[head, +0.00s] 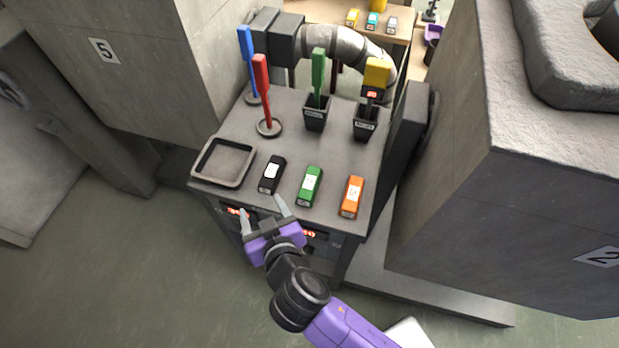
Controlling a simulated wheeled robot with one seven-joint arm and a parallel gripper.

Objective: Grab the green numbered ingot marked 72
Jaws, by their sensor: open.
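The green ingot (309,186) lies on the dark table near its front edge, between a black ingot (272,174) on its left and an orange ingot (352,197) on its right. It has a white label on top; the number is too small to read. My gripper (262,206) is open and empty, at the front edge of the table. Its two fingers point toward the table, in front of the black ingot and to the left of the green one. The fingers appear apart from all the ingots.
An empty tray (224,162) sits at the table's left. Blue (248,62) and red (263,95) paddles stand on round bases; green (318,78) and yellow (376,75) ones stand in dark holders. Concrete blocks (480,200) flank the table. More ingots lie on a far table (330,12).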

